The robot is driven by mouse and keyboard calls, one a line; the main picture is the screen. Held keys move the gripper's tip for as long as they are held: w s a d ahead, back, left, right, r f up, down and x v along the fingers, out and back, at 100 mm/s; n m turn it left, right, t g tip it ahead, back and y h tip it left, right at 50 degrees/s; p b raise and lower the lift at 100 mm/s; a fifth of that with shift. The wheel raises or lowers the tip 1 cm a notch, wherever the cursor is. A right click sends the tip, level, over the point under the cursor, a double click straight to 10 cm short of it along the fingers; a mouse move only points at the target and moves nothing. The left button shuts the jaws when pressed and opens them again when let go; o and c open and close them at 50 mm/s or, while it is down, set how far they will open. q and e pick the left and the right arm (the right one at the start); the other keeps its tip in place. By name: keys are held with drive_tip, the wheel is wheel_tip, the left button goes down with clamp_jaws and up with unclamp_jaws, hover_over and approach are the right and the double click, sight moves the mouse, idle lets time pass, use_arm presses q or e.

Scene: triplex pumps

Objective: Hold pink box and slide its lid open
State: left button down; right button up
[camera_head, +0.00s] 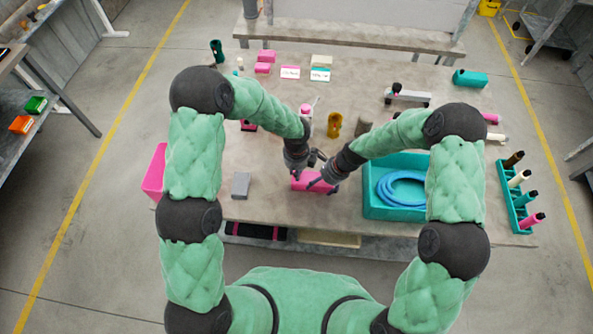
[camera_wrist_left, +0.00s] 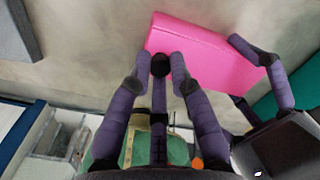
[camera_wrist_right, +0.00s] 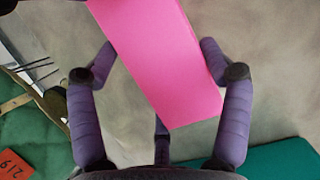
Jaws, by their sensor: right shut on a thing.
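The pink box (camera_head: 306,184) is near the front edge of the table, between my two grippers. It fills the middle of the right wrist view (camera_wrist_right: 160,60) and the upper part of the left wrist view (camera_wrist_left: 215,50). My right gripper (camera_wrist_right: 158,55) is shut on the box, with fingers along both sides and one partly hidden behind it. My left gripper (camera_wrist_left: 160,65) has its fingertips close together at the box's lower left edge. I cannot tell whether they touch it. The lid cannot be told apart from the body.
A teal bin (camera_head: 376,212) with a coiled blue hose (camera_head: 402,204) stands close on the right. A grey block (camera_head: 241,185) lies to the left, and a pink bin (camera_head: 153,174) is at the left table edge.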

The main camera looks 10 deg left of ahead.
use_arm(q)
drive_tip(key=shift+a, duration=0.1)
drive_tip(key=a, duration=0.6)
drive_tip(key=c, duration=1.1)
unclamp_jaws()
drive_tip(key=shift+r, duration=0.1)
wheel_tip(320, 180, up, 12)
drive_tip(key=shift+f, duration=0.1)
